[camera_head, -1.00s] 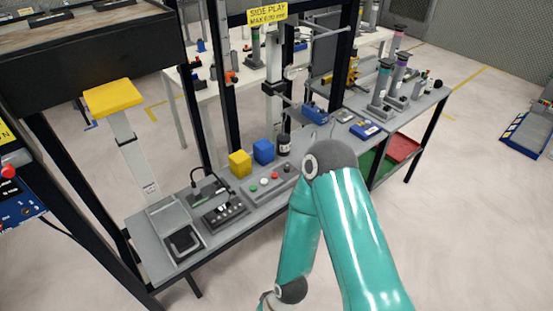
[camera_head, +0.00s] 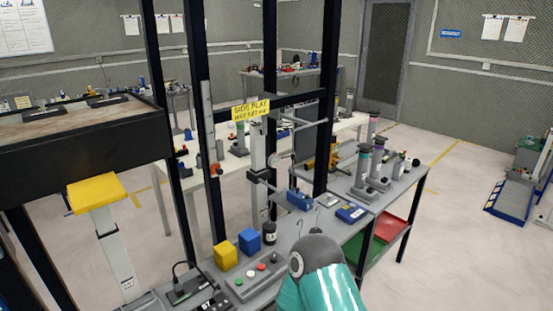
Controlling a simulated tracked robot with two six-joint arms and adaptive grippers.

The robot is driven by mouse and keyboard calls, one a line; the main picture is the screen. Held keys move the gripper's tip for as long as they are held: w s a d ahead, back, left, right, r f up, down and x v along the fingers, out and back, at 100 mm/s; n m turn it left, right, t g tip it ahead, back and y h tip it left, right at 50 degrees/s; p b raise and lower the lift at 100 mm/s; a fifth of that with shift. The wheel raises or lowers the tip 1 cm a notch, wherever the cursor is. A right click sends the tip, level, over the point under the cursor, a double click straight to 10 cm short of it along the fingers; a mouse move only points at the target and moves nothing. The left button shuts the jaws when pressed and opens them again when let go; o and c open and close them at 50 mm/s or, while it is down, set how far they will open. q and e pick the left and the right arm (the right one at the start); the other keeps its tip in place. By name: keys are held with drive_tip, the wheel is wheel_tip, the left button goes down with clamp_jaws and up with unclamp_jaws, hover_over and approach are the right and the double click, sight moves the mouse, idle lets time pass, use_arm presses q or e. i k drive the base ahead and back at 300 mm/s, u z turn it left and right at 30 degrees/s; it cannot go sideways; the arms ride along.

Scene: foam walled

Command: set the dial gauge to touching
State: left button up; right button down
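What looks like the dial gauge (camera_head: 282,161), small and pale, sits on a bracket beside an upright grey post (camera_head: 258,160) under a yellow SIDE PLAY sign (camera_head: 251,110). Its face and needle are too small to read, and I cannot tell whether its tip touches anything. A dark clamp (camera_head: 261,176) is on the post below it. My teal arm rises at the bottom centre, in front of the bench, with only its upper joint showing. Neither gripper is in view.
The grey bench (camera_head: 335,238) holds a yellow block (camera_head: 224,256), a blue block (camera_head: 249,240), a dark jar (camera_head: 269,233) and a button box (camera_head: 258,277). Black frame posts (camera_head: 270,70) stand around the gauge. Several column stands (camera_head: 362,168) are at right.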

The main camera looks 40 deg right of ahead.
sight(294, 196)
drive_tip(key=z, duration=0.65)
drive_tip(key=i, duration=0.15)
drive_tip(key=u, duration=3)
drive_tip(key=k, duration=2.6)
drive_tip(key=u, duration=0.3)
drive_tip(key=i, duration=0.15)
drive_tip(key=z, duration=2.05)
